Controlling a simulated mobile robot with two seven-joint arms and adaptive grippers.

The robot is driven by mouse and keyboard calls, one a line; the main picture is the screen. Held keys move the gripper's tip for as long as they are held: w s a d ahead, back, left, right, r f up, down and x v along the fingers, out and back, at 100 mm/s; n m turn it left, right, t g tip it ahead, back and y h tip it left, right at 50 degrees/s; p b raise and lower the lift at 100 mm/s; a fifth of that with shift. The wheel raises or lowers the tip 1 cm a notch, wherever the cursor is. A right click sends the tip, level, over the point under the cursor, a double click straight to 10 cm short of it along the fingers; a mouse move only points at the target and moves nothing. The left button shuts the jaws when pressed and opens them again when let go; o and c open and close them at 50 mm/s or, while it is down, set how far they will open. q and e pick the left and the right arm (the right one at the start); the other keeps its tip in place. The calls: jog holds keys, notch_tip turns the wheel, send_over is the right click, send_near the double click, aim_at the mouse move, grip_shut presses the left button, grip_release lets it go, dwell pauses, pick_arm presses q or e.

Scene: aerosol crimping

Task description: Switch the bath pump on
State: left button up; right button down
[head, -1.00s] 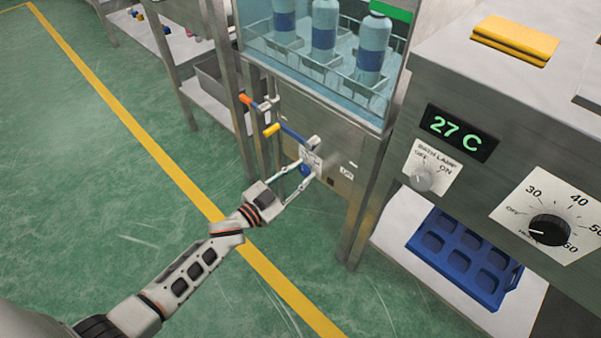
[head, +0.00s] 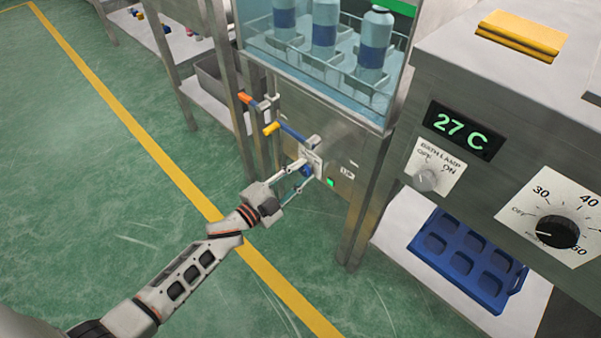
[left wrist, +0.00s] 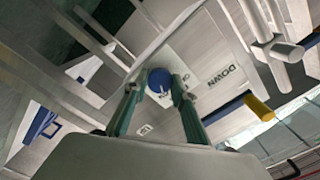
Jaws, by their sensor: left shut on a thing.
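The blue round knob (left wrist: 158,80) sits on a pale label plate on the bath's steel front panel. It shows between the fingertips in the left wrist view, and the head view shows a part of the knob (head: 307,170). My left gripper (head: 305,175) is shut on the knob, and its fingers (left wrist: 155,88) lie on either side of it. A small green light (head: 330,182) glows on the panel just right of the knob. My right gripper is not in view.
Above the panel is a glass water bath (head: 300,70) with several blue-banded bottles. Yellow-tipped (head: 271,129) and orange-tipped (head: 245,98) levers stick out left of the knob. To the right, a steel console has a 27 C display (head: 457,131). The floor at left is clear.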

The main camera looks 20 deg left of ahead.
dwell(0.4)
pick_arm(q)
jog(key=o, duration=1.1)
jog(key=shift+s+a, duration=0.1)
jog(key=shift+s, duration=0.05)
jog(key=v, duration=1.1)
jog(key=shift+s+a, duration=0.1)
jog(key=shift+s, duration=0.3)
